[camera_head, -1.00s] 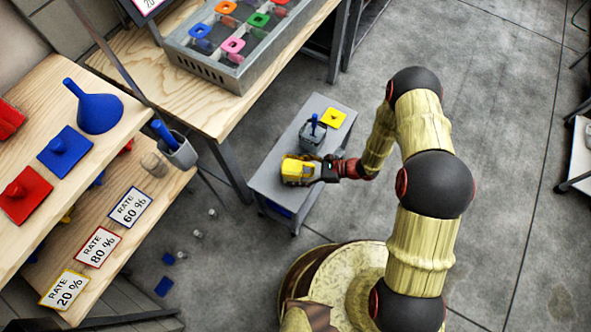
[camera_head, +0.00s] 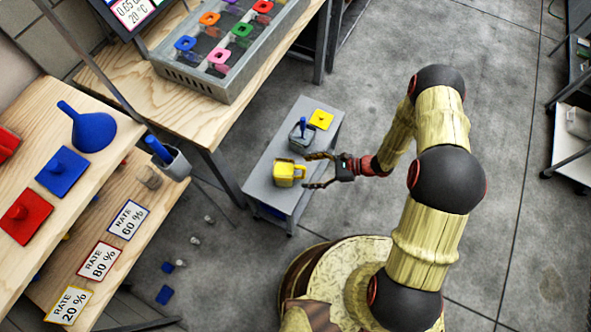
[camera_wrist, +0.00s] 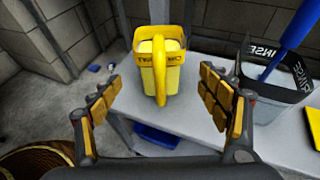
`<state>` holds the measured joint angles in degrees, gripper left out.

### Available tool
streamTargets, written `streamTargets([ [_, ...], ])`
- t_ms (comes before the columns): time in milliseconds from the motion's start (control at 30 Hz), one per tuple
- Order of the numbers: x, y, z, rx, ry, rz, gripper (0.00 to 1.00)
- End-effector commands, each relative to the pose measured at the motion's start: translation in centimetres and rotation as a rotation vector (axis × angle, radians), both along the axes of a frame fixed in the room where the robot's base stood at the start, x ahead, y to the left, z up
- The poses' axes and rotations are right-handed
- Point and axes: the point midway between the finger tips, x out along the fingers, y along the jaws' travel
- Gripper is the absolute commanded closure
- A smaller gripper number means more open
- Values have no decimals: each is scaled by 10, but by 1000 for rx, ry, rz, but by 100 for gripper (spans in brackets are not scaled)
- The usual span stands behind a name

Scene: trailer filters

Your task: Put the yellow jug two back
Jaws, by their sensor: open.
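The yellow jug (camera_head: 286,173) stands upright on the small grey cart (camera_head: 262,189), near its front end. In the wrist view the jug (camera_wrist: 160,62) stands ahead with its handle toward me, between and beyond my two fingers. My gripper (camera_head: 318,170) is open and empty, just right of the jug and apart from it. Its spread fingers (camera_wrist: 165,100) also show in the wrist view. A grey rinse container (camera_head: 301,138) with a blue-handled tool stands behind the jug on the cart, and it shows at right in the wrist view (camera_wrist: 268,85).
A yellow square piece (camera_head: 321,119) lies at the cart's far end. A wooden bench (camera_head: 200,110) with a grey tray (camera_head: 235,75) of coloured-topped jars stands behind. Shelves with a blue funnel (camera_head: 90,130) are at left. Small blue and white pieces lie on the floor.

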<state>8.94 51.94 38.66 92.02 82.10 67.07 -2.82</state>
Motion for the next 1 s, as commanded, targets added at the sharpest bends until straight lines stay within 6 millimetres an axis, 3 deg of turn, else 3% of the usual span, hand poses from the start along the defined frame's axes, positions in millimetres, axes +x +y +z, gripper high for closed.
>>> streamTargets([
  [200,0,-25,11,0,0,-1,23],
  [467,0,-31,13,-1,-1,2,23],
  [567,5,-32,24,-9,-24,23,23],
  [667,13,-34,53,-34,-80,82,23],
  [833,23,-42,130,-111,-229,245,23],
  [1000,17,-52,205,-212,-384,415,23],
])
